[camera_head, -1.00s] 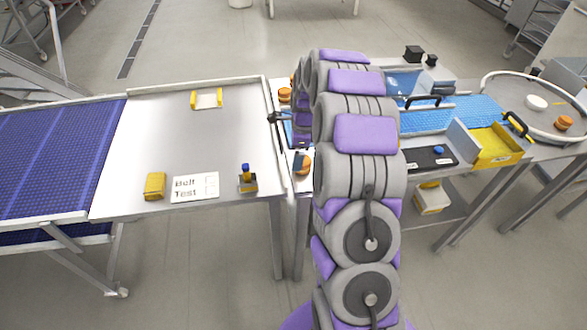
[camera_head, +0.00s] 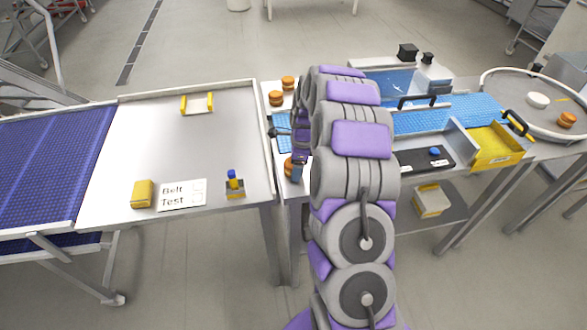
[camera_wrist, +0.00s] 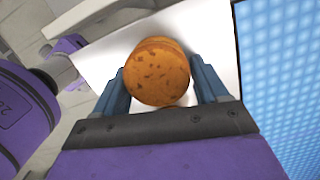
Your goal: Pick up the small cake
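The small cake is a round, brown, speckled cake (camera_wrist: 157,72) in the middle of the wrist view. In the head view it shows partly (camera_head: 288,168) on the white surface, just left of my gripper (camera_head: 298,172). In the wrist view my gripper (camera_wrist: 157,80) is open, with one blue finger on each side of the cake and close to its edges. Whether the fingers touch it is hard to tell. My arm hides part of the surface in the head view.
Two more brown cakes (camera_head: 275,98) sit farther back on the same surface. A blue mat (camera_wrist: 280,75) lies right of the cake in the wrist view. A metal table (camera_head: 150,130) stands left, with a yellow block (camera_head: 142,194) and a Belt Test card (camera_head: 181,195).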

